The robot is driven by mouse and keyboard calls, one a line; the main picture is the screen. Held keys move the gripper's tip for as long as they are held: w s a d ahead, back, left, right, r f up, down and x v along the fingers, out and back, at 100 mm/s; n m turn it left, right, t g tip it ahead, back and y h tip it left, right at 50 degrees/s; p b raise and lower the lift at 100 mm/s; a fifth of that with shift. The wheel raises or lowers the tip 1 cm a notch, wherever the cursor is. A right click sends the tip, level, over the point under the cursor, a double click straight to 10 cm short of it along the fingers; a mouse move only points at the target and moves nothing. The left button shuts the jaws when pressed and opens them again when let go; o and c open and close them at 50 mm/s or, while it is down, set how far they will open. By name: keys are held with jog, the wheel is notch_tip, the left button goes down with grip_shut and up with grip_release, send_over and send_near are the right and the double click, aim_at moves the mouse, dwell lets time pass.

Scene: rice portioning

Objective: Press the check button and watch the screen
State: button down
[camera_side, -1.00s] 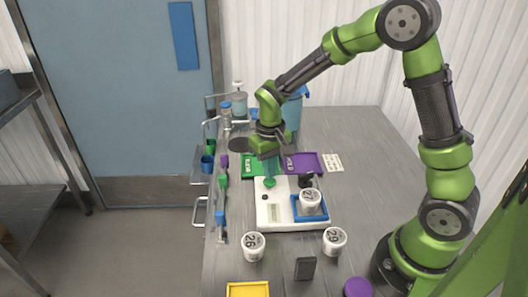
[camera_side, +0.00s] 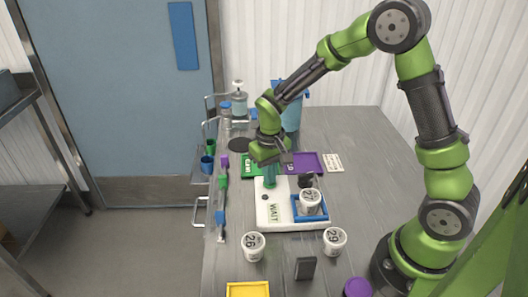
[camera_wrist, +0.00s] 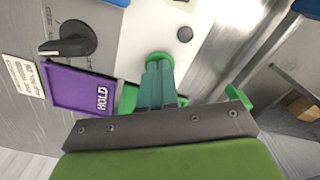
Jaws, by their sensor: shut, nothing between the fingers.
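The white check station (camera_side: 263,222) sits mid-table, with "WAIT" on its screen (camera_side: 274,212). My gripper (camera_side: 270,184) is shut and empty, pointing down at the back left of the station. Its fingertips cover the green check button in the side view. In the wrist view the green button (camera_wrist: 158,57) shows just past the tips of my gripper (camera_wrist: 158,68), and they appear to touch it. A white numbered cup (camera_side: 310,200) stands in the station's blue tray (camera_side: 312,219); its number is hard to read.
Cups marked 26 (camera_side: 254,246) and 29 (camera_side: 335,240) stand in front of the station. A purple HOLD tray (camera_side: 307,162) and a green tray (camera_side: 249,161) lie behind it. A black knob (camera_wrist: 68,40) is nearby. Free table lies to the right.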

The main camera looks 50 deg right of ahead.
jog(key=shift+r, duration=3)
jog(key=shift+f, duration=0.1)
jog(key=shift+s+a, duration=0.15)
jog(key=shift+s, duration=0.5)
jog(key=s+a+r+m+t+y, duration=0.1)
jog(key=s+r+t, duration=0.6)
jog(key=s+r, duration=0.7)
jog(key=shift+s+a+r+y, duration=0.2)
jog(key=shift+a+r+y, duration=0.05)
jog(key=shift+a+y, duration=0.25)
